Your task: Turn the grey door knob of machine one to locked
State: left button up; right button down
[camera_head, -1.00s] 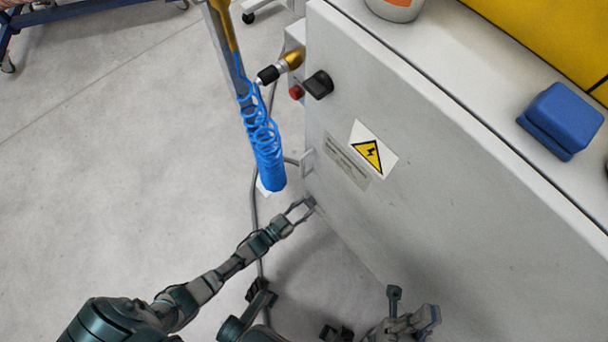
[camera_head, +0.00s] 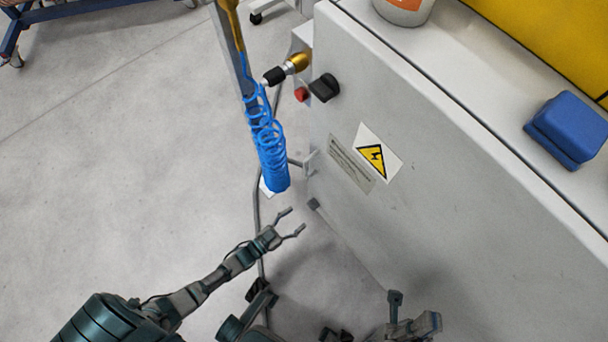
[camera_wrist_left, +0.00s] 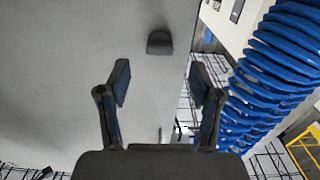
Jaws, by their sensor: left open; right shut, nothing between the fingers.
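The grey door knob (camera_head: 314,204) is a small dark grey piece low on the front panel of the light grey cabinet (camera_head: 420,190). In the left wrist view, the knob (camera_wrist_left: 159,43) stands out from the panel, beyond the fingertips and between their lines. My left gripper (camera_head: 297,219) is open and empty, just below and left of the knob, apart from it. In the left wrist view, its two fingers (camera_wrist_left: 160,80) are spread. My right gripper (camera_head: 428,322) is low in the head view, near the cabinet's bottom, with nothing visible held. I cannot read any lock marking by the knob.
A coiled blue hose (camera_head: 268,150) hangs left of the cabinet, close to my left gripper; its coils fill the right of the left wrist view (camera_wrist_left: 275,75). A black rotary switch (camera_head: 324,88) and red button (camera_head: 301,94) sit higher up.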

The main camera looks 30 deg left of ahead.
pick_arm(q)
jog(key=v, duration=0.6)
jog(key=shift+s, duration=0.15)
